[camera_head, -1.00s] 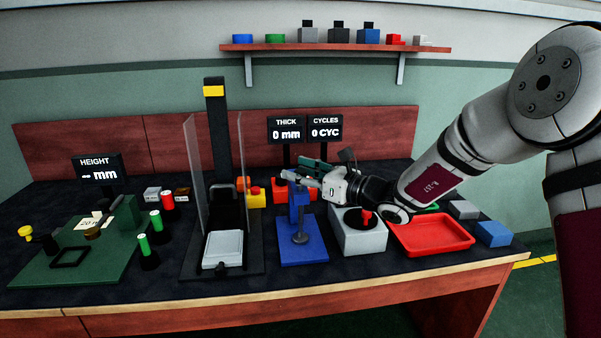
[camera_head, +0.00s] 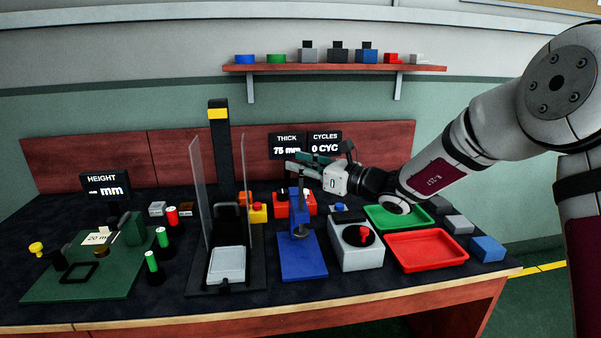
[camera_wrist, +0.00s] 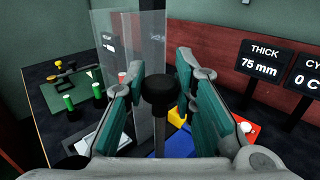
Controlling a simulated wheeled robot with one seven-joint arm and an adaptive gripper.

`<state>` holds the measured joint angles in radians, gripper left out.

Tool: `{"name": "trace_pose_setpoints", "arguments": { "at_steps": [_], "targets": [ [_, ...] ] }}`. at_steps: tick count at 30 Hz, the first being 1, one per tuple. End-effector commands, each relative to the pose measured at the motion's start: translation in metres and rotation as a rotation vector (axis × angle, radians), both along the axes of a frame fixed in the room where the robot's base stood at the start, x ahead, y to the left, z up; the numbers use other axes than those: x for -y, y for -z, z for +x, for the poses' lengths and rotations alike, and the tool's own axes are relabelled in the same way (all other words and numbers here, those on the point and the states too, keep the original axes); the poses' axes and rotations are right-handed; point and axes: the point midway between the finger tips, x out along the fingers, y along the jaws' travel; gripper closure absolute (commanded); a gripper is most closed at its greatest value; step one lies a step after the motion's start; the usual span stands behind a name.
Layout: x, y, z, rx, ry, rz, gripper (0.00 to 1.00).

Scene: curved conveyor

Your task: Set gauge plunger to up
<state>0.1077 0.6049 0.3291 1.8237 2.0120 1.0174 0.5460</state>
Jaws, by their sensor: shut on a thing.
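The blue gauge stand (camera_head: 300,262) is on the table in the head view, with its blue column (camera_head: 295,215) rising from the base. My gripper (camera_head: 302,168) is above the column. In the wrist view, my gripper's teal fingers (camera_wrist: 160,92) are on either side of the gauge plunger's black round knob (camera_wrist: 160,88), and I am shut on it. The THICK display (camera_head: 286,146) reads 75 mm; it also shows in the wrist view (camera_wrist: 263,62). The finger contact is partly hidden in the head view.
A clear-walled press (camera_head: 223,290) stands left of the gauge. A grey box with a red knob (camera_head: 362,260) is at its right, then a red tray (camera_head: 428,250) and a green tray (camera_head: 398,218). The green height fixture (camera_head: 110,285) is far left.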

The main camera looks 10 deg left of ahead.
Motion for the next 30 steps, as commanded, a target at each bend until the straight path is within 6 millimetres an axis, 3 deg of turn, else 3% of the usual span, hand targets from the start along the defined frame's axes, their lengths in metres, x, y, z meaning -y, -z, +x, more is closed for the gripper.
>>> {"name": "trace_pose_setpoints", "arguments": {
  "at_steps": [9,10,12,23,30],
  "targets": [
    [0.000,-0.003,0.000,0.001,-0.001,0.002,1.00],
    [0.000,-0.003,0.000,0.001,-0.001,0.002,0.71],
    [0.000,-0.003,0.000,0.001,-0.001,0.002,0.56],
    [0.002,-0.002,-0.001,0.000,0.000,0.000,0.56],
    [0.033,-0.002,-0.016,0.000,0.004,-0.001,0.56]
  ]
}}
